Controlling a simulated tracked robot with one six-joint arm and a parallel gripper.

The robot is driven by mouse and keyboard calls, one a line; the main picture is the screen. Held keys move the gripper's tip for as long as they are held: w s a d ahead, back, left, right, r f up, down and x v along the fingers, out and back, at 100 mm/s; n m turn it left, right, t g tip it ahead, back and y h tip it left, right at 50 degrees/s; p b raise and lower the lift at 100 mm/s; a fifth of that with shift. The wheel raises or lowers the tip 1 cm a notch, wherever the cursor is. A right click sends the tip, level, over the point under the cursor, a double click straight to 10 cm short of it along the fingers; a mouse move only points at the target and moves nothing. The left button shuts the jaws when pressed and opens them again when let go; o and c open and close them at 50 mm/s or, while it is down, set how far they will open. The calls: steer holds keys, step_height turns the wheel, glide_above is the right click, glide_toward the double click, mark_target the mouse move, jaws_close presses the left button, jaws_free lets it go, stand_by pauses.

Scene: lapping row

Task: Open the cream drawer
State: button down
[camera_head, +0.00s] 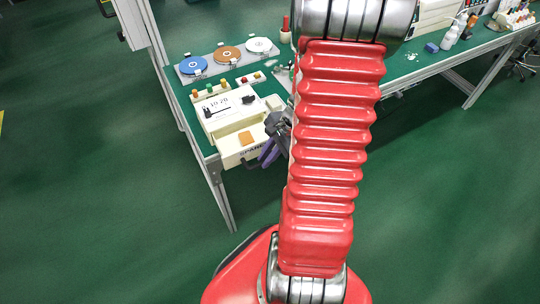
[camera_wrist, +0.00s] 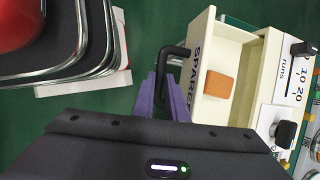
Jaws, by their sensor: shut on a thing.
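The cream drawer (camera_head: 231,148) stands partly pulled out of the cream box (camera_head: 228,106) on the green bench, its lettered front facing outward. In the wrist view the open drawer (camera_wrist: 234,52) shows its inside, with a brown-orange block (camera_wrist: 219,85) lying in it. The drawer's black bar handle (camera_wrist: 168,52) is on its front. My gripper (camera_wrist: 161,85) has its purple fingers shut on this handle, beside the drawer front. In the head view my gripper (camera_head: 269,150) is at the drawer's front right corner, partly hidden by my red arm.
Bottles (camera_head: 452,36) stand farther right. Green floor in front of the bench is clear.

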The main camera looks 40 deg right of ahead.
steer(key=shift+a, duration=0.15)
steer(key=c, duration=1.8)
jaws_free()
steer(key=shift+o, duration=0.2)
steer(key=shift+r, duration=0.1)
steer(key=v, duration=1.3)
steer(key=shift+s+r, duration=0.2)
